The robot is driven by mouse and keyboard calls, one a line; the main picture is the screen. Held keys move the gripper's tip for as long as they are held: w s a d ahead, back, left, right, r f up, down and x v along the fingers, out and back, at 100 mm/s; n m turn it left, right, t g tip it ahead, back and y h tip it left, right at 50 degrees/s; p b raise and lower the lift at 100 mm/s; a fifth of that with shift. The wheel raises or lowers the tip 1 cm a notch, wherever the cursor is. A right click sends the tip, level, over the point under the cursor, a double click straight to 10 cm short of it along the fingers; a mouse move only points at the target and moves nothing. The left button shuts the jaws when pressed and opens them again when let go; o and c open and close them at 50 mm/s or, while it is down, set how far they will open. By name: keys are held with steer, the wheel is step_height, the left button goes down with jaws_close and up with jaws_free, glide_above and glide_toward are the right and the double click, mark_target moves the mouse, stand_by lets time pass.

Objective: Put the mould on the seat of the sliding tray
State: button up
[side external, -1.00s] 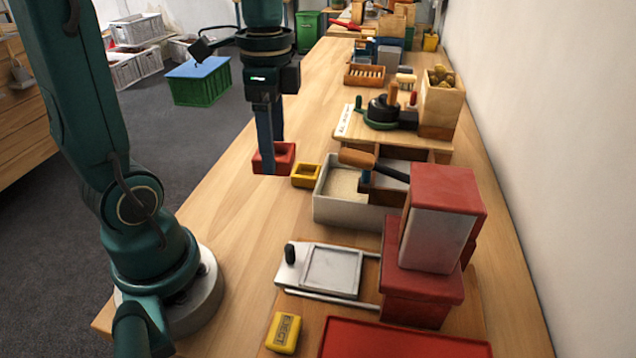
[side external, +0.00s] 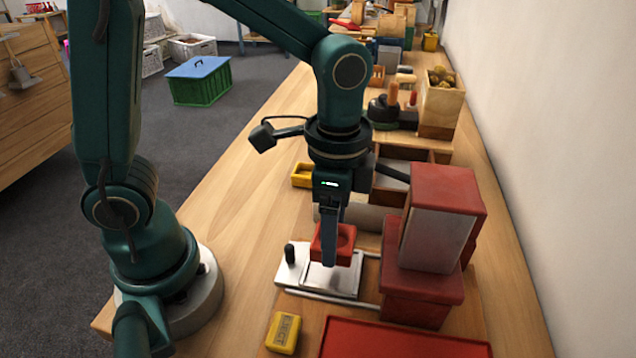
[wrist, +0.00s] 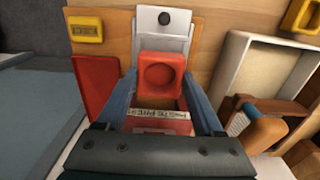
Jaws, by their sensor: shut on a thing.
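The red mould (side external: 343,243), a block with a round hollow, is held between the fingers of my gripper (side external: 330,255). In the side external view it is just above the sliding tray (side external: 291,272), a pale metal plate with a dark knob at its left end. A gap or contact between mould and tray cannot be told. In the wrist view the mould (wrist: 161,78) sits between my blue fingers, with the tray (wrist: 163,45) and its knob beyond it. The mould and gripper hide much of the tray's seat.
A red and grey press housing (side external: 433,235) stands right of the tray. A yellow EJECT block (side external: 284,332) and a red tray (side external: 400,342) lie in front. A white bin (wrist: 245,85) and a small yellow mould (side external: 303,175) are nearby.

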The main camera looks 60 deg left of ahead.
steer(key=shift+f, duration=2.05)
steer(key=shift+f, duration=0.15)
steer(key=o, duration=1.4)
